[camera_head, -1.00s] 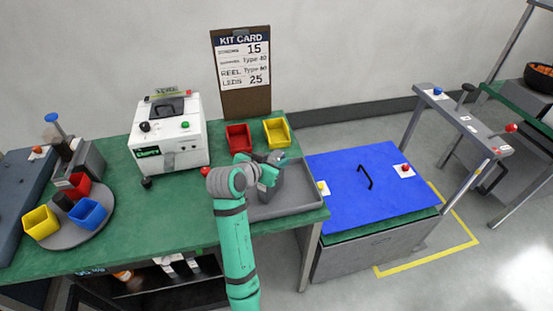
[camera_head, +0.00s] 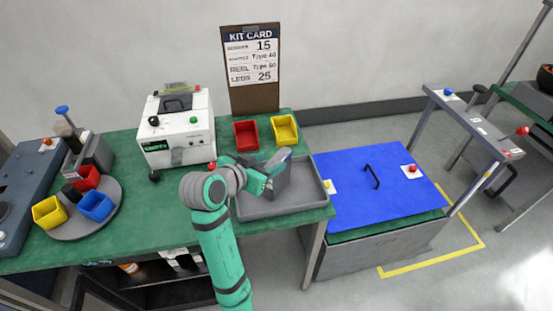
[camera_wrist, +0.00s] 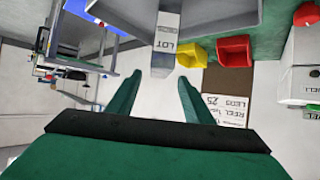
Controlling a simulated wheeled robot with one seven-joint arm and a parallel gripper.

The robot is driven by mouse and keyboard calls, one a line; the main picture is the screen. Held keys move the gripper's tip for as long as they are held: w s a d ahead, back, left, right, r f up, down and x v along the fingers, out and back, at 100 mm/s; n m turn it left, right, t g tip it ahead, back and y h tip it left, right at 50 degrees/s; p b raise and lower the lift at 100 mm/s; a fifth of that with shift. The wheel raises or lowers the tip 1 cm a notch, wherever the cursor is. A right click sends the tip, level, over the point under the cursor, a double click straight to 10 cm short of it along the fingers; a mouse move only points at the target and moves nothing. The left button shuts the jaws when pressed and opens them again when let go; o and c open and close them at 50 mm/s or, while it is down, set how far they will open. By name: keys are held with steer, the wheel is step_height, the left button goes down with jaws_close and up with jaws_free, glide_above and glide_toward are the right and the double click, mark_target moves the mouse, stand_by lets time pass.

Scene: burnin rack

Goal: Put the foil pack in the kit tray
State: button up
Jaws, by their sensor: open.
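The foil pack (camera_head: 279,179) is a grey, upright packet standing in the kit tray (camera_head: 297,204), near its left part. In the wrist view the foil pack (camera_wrist: 165,45) shows its LOT label, and part of the grey tray (camera_wrist: 205,14) lies behind it. My gripper (camera_head: 262,178) is beside the pack on its left in the head view. In the wrist view my gripper (camera_wrist: 160,84) has its two green fingers apart with clear space between them. The pack's near end lies at or just beyond the fingertips; I cannot tell whether they touch.
A red bin (camera_head: 246,135) and a yellow bin (camera_head: 284,130) stand behind the tray. The white machine (camera_head: 176,130) and a turntable with cups (camera_head: 80,222) are to the left. The blue lid (camera_head: 365,205) lies right of the bench (camera_head: 140,220).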

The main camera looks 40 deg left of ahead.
steer(key=shift+v, duration=1.2)
